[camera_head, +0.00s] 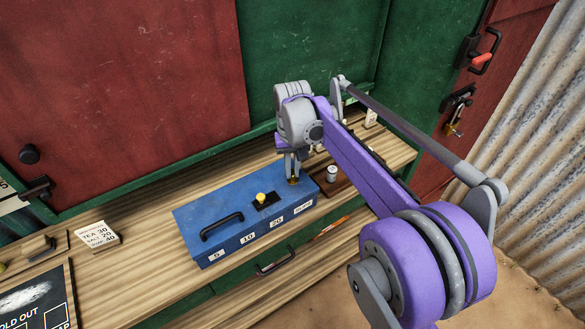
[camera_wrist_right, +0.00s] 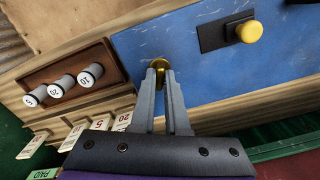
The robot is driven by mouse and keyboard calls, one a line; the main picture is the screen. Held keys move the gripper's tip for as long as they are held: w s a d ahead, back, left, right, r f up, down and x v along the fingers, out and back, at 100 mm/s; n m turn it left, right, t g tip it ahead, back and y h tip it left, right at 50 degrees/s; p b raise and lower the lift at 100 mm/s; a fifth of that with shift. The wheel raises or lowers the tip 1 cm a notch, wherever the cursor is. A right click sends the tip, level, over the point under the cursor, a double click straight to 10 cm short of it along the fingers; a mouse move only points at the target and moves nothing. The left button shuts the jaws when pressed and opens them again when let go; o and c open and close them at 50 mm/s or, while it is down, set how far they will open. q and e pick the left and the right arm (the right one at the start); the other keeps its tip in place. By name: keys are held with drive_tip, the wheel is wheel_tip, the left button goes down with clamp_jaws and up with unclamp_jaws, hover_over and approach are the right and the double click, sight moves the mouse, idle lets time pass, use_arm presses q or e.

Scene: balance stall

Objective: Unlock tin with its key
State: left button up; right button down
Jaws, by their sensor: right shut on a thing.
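The blue tin (camera_head: 235,200) lies on the wooden counter, with a black carry handle (camera_head: 222,227) and a yellow knob (camera_head: 261,198) on a black plate. My right gripper (camera_head: 292,179) points down at the tin's right end. In the right wrist view its fingers (camera_wrist_right: 164,72) are shut on a small brass piece, seemingly the key (camera_wrist_right: 159,63), at the blue surface (camera_wrist_right: 200,60) near its edge. The fingers hide most of the key, so I cannot tell how deep it sits or how it is turned. My left gripper is not in view.
A brown tray (camera_wrist_right: 38,77) with white numbered weights (camera_wrist_right: 62,85) stands right beside the tin. Number tags (camera_wrist_right: 74,134) lie near it. A price card (camera_head: 98,236) and a chalkboard (camera_head: 30,305) are to the left. A green and red wall rises behind the counter.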

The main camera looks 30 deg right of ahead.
sight(293, 172)
drive_tip(key=m, duration=1.3)
idle(0.5)
drive_tip(key=c, duration=0.9)
unclamp_jaws()
drive_tip(key=shift+r, duration=0.15)
wheel_tip(293, 172, up, 10)
drive_tip(key=shift+r+p, duration=0.25)
drive_tip(key=shift+p, duration=0.3)
